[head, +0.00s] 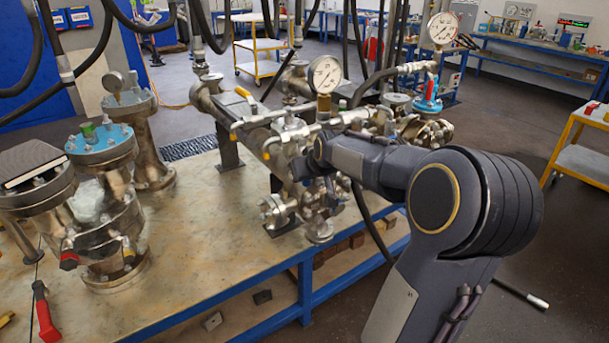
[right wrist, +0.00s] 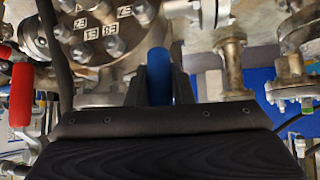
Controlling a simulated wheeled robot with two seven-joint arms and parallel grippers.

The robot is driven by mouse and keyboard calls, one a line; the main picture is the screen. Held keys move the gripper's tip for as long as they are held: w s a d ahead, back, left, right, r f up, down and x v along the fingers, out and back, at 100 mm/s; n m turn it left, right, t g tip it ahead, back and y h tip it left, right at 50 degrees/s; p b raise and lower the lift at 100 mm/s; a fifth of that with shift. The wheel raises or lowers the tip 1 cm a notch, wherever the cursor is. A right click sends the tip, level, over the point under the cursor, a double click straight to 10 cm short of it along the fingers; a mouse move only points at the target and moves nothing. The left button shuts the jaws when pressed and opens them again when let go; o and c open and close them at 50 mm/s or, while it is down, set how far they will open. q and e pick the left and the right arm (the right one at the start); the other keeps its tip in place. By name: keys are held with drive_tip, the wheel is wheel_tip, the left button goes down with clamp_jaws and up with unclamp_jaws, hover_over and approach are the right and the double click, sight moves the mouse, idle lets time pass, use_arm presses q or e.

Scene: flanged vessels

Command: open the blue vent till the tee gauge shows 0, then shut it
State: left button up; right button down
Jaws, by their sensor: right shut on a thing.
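My right gripper (right wrist: 158,85) is shut on the blue vent handle (right wrist: 158,70), which stands up between its two dark fingers in the right wrist view. In the head view my right arm reaches in from the lower right to the pipework, and its wrist hides the gripper and the blue handle. A round white gauge (head: 325,73) stands on a brass stem above the pipes, just behind my wrist. A second gauge (head: 443,28) stands farther back at the right. I cannot tell which is the tee gauge, and their needles are too small to read. My left gripper is not in view.
Flanged vessels (head: 103,205) stand at the left of the bench (head: 190,285), with a red-handled tool (head: 44,315) near its front. A red lever (head: 431,88) sits on a blue fitting behind my arm. A red handle (right wrist: 21,95) shows left of my gripper in the wrist view.

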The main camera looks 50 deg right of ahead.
drive_tip(key=c, duration=1.3)
unclamp_jaws()
drive_tip(key=shift+d, duration=0.1)
drive_tip(key=shift+o, duration=0.2)
drive_tip(key=v, duration=0.7)
drive_tip(key=shift+s+r, duration=0.2)
drive_tip(key=shift+s, duration=0.1)
drive_tip(key=s+a+f+n+y, duration=0.1)
drive_tip(key=s+a+f, duration=0.3)
drive_tip(key=a, duration=0.6)
drive_tip(key=s+a+f+n+g+y, duration=0.1)
drive_tip(key=s+a+f+y, duration=0.3)
drive_tip(key=a, duration=0.6)
drive_tip(key=s+a+f+n+g+y, duration=0.1)
drive_tip(key=s+a+f, duration=0.3)
drive_tip(key=s+a, duration=0.4)
drive_tip(key=shift+a+f+y, duration=0.2)
drive_tip(key=shift+a+y, duration=0.7)
drive_tip(key=shift+a, duration=0.1)
